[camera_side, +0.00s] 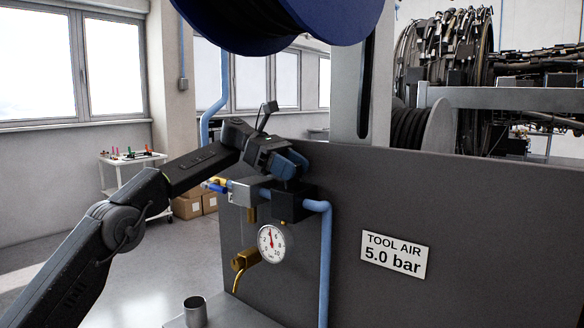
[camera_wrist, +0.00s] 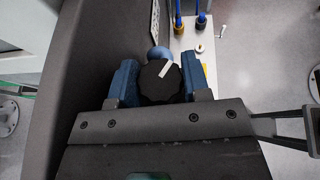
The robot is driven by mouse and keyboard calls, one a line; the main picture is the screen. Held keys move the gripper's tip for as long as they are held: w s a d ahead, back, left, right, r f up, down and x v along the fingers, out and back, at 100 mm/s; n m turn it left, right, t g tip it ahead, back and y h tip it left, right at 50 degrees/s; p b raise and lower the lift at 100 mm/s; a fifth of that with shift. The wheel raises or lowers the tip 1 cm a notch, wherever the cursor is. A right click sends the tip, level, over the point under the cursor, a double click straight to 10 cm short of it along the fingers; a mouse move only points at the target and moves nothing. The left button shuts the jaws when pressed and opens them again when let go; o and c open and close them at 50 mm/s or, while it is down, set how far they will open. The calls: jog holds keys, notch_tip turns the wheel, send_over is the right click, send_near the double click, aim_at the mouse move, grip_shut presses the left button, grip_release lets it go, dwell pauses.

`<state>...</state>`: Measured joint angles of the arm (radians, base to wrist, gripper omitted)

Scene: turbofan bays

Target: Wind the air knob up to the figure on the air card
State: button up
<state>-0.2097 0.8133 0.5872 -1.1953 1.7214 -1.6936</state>
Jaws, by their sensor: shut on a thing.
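The air knob (camera_wrist: 158,88) is black and ridged, with a white mark pointing to the upper right in the wrist view. My gripper (camera_wrist: 161,76) has its blue fingers on either side of the knob and is shut on it. In the side view my gripper (camera_side: 289,165) is above the black regulator body (camera_side: 292,204) and hides the knob. The air card (camera_side: 394,256) reads "TOOL AIR 5.0 bar". The round white gauge (camera_side: 271,244) hangs below the regulator. Its red needle points nearly straight up; the exact reading is too small to tell.
A dark grey panel (camera_side: 470,220) stands behind the regulator. A blue pipe (camera_side: 325,265) runs down on its right, and a brass fitting (camera_side: 243,261) sits lower left of the gauge. A metal cup (camera_side: 195,312) stands below. A large blue reel (camera_side: 280,25) hangs overhead.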

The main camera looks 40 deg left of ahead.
jog(key=o, duration=0.6)
jog(key=shift+o, duration=0.2)
jog(key=shift+n+t, duration=0.3)
jog(key=shift+t, duration=0.1)
jog(key=n+t+y, duration=0.2)
jog(key=n+t, duration=0.3)
jog(key=shift+s, duration=0.1)
jog(key=v, duration=1.4)
jog(key=s+d+f+m+g+y, duration=0.1)
jog(key=s+d+f+m+y, duration=0.3)
jog(key=s+f+m, duration=0.4)
jog(key=s+d+f+m+y, duration=0.4)
jog(key=s+d+f+m, duration=0.2)
jog(key=s, duration=0.6)
jog(key=shift+s+d+f+m+g+y, duration=0.3)
jog(key=shift+s+d+f+m+g, duration=0.1)
jog(key=shift+f+m, duration=0.7)
